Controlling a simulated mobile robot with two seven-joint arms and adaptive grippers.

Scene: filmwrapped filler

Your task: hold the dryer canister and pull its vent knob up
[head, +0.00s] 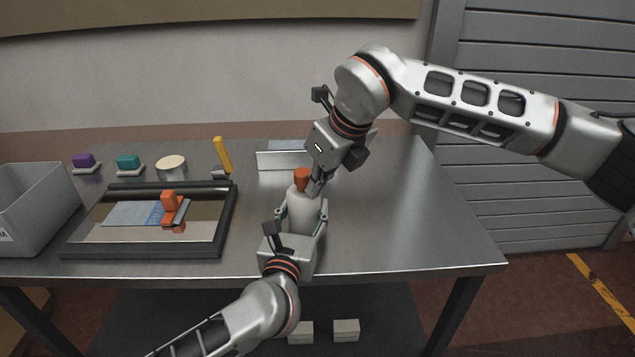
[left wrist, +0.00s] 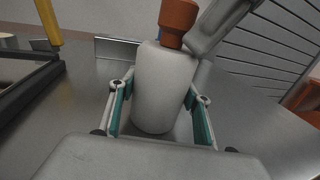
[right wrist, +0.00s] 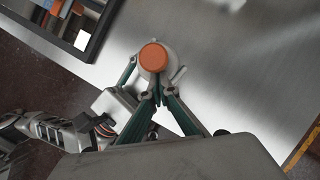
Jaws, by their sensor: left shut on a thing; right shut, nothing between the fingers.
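The dryer canister (head: 301,214) is a pale grey bottle standing upright near the table's front edge. Its orange-red vent knob (head: 302,178) sits on top; the knob also shows in the left wrist view (left wrist: 177,22) and from above in the right wrist view (right wrist: 153,57). My left gripper (head: 305,208) is shut on the canister's body, one finger on each side in the left wrist view (left wrist: 158,92). My right gripper (head: 313,188) is shut and empty, its fingertips close beside the knob. Whether they touch it, I cannot tell.
A black-rimmed tray (head: 226,215) with an orange tool (head: 169,201) lies to the left, beside a grey bin (head: 40,205). A yellow-handled tool (head: 223,155) and a low metal bracket (head: 280,161) are behind. The table's right side is clear.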

